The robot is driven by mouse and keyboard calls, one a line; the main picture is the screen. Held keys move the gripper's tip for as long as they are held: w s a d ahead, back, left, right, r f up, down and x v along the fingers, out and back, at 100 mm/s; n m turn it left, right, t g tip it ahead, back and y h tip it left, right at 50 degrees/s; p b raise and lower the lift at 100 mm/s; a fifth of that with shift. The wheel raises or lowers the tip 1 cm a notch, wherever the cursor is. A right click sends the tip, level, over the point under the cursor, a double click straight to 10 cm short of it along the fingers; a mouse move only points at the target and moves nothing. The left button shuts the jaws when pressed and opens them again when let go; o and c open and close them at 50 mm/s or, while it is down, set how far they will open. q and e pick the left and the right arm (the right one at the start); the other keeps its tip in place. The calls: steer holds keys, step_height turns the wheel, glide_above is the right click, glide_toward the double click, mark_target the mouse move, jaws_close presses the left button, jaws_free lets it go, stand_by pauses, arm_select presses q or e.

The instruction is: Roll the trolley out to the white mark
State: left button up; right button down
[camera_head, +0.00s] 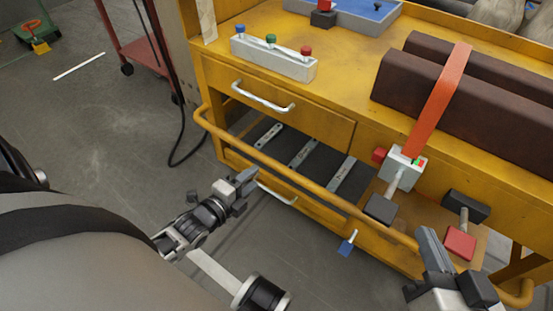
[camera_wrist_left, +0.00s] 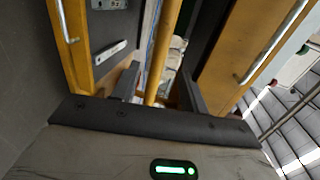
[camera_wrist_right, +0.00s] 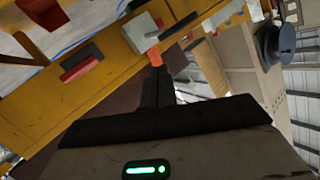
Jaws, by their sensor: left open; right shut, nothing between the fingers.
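The trolley is a yellow cart (camera_head: 285,45) with drawers and a long yellow push rail (camera_head: 290,182) along its near side. The white mark (camera_head: 79,66) is a short stripe on the grey floor at the upper left. My left gripper (camera_head: 240,186) is open beside the rail, near its left half. In the left wrist view the rail (camera_wrist_left: 160,55) runs between the spread fingers; contact cannot be told. My right gripper (camera_head: 432,245) is shut and empty near the rail's right end. Beyond its fingers in the right wrist view is an orange strap end (camera_wrist_right: 153,56).
An orange strap (camera_head: 440,98) crosses dark brown blocks (camera_head: 465,100) on the cart top. A red pedal (camera_head: 460,243) and a black pedal (camera_head: 381,208) sit low on the cart. A red rack (camera_head: 140,52) stands left of it, with a dark cable between.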

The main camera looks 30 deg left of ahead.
mark_target(272, 162)
arm_select(q)
steer(key=b+x, duration=0.3)
steer(key=x, duration=0.7)
steer(key=shift+s+f+b, duration=0.1)
steer(key=shift+f+b, duration=0.05)
steer(key=shift+b, duration=0.15)
steer(key=shift+w, duration=0.55)
arm_select(e)
steer(key=shift+w+a+r+m+t+y, duration=0.15)
steer(key=shift+w+r+t+y, duration=0.1)
steer(key=shift+r+t+y, duration=0.3)
steer(key=shift+w+a+r+m+t+y, duration=0.15)
steer(key=shift+w+r+t+y, duration=0.15)
steer(key=shift+r, duration=0.3)
arm_select(q)
jaws_close()
steer(key=shift+s+d, duration=0.1)
